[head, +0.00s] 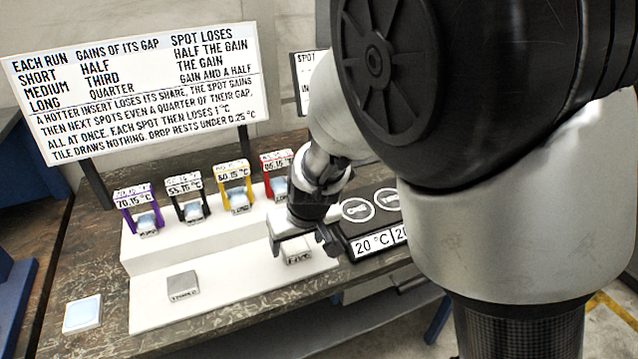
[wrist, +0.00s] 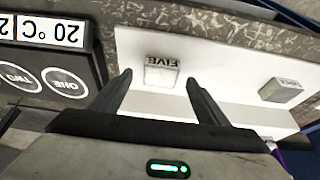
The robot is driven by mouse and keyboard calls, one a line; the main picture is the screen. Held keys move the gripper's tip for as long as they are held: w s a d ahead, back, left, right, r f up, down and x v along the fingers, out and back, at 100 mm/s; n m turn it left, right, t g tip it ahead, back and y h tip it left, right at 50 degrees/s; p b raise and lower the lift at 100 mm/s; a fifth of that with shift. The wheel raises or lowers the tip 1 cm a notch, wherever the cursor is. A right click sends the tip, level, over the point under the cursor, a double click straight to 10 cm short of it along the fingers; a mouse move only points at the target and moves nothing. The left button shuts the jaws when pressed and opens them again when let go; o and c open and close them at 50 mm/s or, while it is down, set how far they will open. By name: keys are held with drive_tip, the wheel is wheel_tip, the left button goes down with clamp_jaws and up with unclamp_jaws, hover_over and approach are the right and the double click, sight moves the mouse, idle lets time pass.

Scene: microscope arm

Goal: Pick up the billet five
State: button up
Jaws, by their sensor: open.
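The billet five (wrist: 160,74) is a small pale grey block with a FIVE label on one side. In the wrist view it lies on the white lower step, ahead of and between my two finger tips. My gripper (wrist: 160,80) is open, with bare space between each finger and the block. In the head view my gripper (head: 303,240) is above the billet (head: 298,256), which shows only in part below the fingers. The fingers do not appear to touch it.
Another grey billet (head: 183,285) lies on the step to the left. Several coloured stands with temperature labels line the upper step (head: 160,250). A dark panel with round marked spots (head: 357,210) is close to the gripper's right. A pale tile (head: 82,314) is at the left.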

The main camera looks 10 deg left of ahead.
sight(296, 250)
drive_tip(key=x, duration=0.2)
drive_tip(key=shift+w+a+f+b, duration=0.1)
drive_tip(key=shift+w+f+b, duration=0.05)
drive_tip(key=shift+f+b, duration=0.2)
drive_tip(key=c, duration=1.6)
drive_tip(key=shift+c, duration=0.3)
drive_tip(key=shift+r, duration=0.15)
